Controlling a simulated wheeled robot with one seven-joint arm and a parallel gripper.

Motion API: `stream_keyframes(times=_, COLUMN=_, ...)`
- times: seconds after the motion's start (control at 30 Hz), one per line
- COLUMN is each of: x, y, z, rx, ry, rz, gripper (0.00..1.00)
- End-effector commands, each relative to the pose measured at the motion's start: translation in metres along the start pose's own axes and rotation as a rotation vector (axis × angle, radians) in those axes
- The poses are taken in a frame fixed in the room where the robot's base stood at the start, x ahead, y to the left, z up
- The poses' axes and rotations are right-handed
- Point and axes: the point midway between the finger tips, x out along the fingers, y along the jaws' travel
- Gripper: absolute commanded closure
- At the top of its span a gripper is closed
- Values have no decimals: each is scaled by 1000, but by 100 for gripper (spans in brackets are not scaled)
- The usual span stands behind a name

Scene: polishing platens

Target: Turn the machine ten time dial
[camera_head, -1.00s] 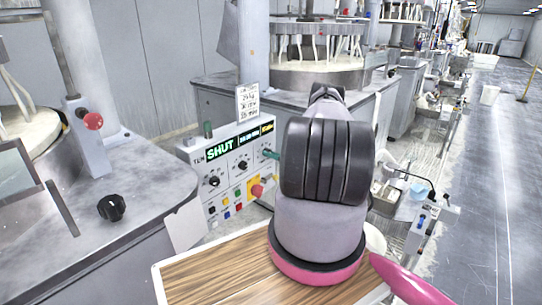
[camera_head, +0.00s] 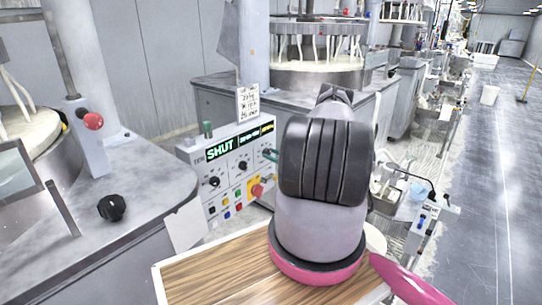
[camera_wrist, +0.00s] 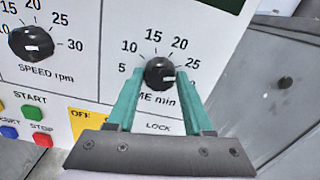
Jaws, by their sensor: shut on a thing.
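The time dial (camera_wrist: 160,72) is a round black knob on a white control panel (camera_wrist: 75,75), with numbers from 5 to 25 visible around it and "min" below. A white mark shows on the knob's right side. My gripper (camera_wrist: 160,78) has its teal fingers on either side of the knob and is shut on it. In the head view the panel (camera_head: 227,190) stands left of my arm, with a lit display (camera_head: 220,147) reading "SHUT". A teal finger shows at the panel's right; my arm hides part of that side and the dial there.
The speed dial (camera_wrist: 30,43) sits left of the time dial. Colored buttons (camera_wrist: 9,131) and a yellow OFF area lie below. A loose black knob (camera_head: 112,207) is on the grey counter at left. A wood-topped table (camera_head: 215,275) is in front.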

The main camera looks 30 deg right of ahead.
Motion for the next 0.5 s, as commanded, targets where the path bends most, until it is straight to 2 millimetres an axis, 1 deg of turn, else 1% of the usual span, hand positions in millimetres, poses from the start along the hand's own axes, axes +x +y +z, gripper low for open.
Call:
stream_keyframes(times=0.2, x=-2, y=0, z=-2, rx=-100, ry=3, rz=-1, gripper=100)
stream_keyframes(times=0.5, x=-2, y=0, z=-2, rx=-151, ry=4, rz=0, gripper=100)
